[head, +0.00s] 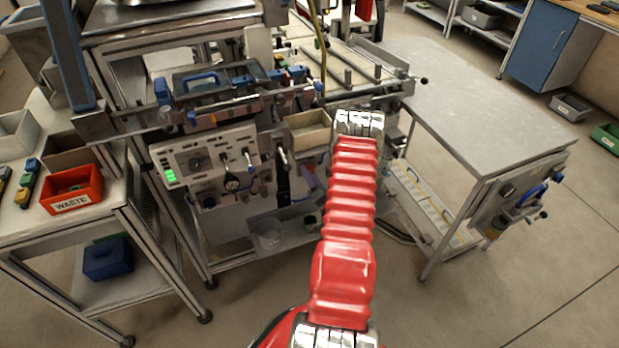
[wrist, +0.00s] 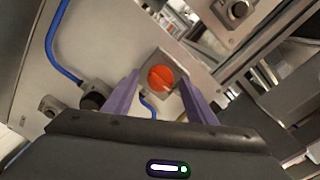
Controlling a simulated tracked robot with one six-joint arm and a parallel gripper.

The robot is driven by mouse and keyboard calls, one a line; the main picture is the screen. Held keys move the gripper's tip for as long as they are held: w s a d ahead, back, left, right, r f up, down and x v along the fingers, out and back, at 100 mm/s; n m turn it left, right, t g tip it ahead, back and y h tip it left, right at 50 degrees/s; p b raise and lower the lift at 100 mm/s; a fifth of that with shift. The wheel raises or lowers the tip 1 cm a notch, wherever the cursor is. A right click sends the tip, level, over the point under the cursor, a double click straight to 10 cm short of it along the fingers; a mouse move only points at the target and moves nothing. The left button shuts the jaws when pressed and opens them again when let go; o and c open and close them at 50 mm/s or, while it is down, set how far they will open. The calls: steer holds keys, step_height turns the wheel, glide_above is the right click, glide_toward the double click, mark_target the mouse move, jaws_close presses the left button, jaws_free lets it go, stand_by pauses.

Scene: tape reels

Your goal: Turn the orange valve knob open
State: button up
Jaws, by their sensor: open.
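The orange valve knob (wrist: 160,79) shows in the wrist view as a round orange disc on a square grey plate, just above the picture's middle. My gripper (wrist: 159,75) is open, with one purple finger to the left of the knob and one to the right. Gaps show between the knob and both fingers. I cannot tell how far the fingertips are from it in depth. In the head view my red arm reaches toward the machine, and neither the gripper nor the knob can be made out there.
A blue hose (wrist: 54,45) runs down the grey panel left of the knob. A black fitting (wrist: 93,97) sits close to the left finger. In the head view a grey table (head: 480,100) stands right of the machine, and a red waste bin (head: 72,188) stands left.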

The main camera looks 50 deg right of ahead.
steer(key=v, duration=1.4)
steer(key=shift+d+f, duration=0.1)
stand_by(0.3)
steer(key=s+a+f+n+g+y, duration=0.2)
steer(key=s+f+g+y, duration=0.1)
steer(key=f+g, duration=0.3)
steer(key=s+a+f+n+g+y, duration=0.1)
steer(key=s+f+n+g+y, duration=0.2)
steer(key=f, duration=0.5)
steer(key=w+a+r+n+g+y, duration=0.15)
steer(key=a+r, duration=0.25)
steer(key=r, duration=0.4)
steer(key=a+r+n+g, duration=0.2)
steer(key=a+r+g, duration=0.15)
steer(key=r, duration=0.45)
steer(key=w+a+r+n+g, duration=0.1)
steer(key=a+r, duration=0.3)
steer(key=r, duration=0.4)
steer(key=w+a+r+n+t+y, duration=0.1)
steer(key=a+r+n+t, duration=0.4)
steer(key=a+r, duration=2.2)
steer(key=a+n, duration=0.1)
steer(key=n, duration=0.2)
steer(key=shift+w+a+y, duration=0.35)
steer(key=shift+w+a, duration=0.05)
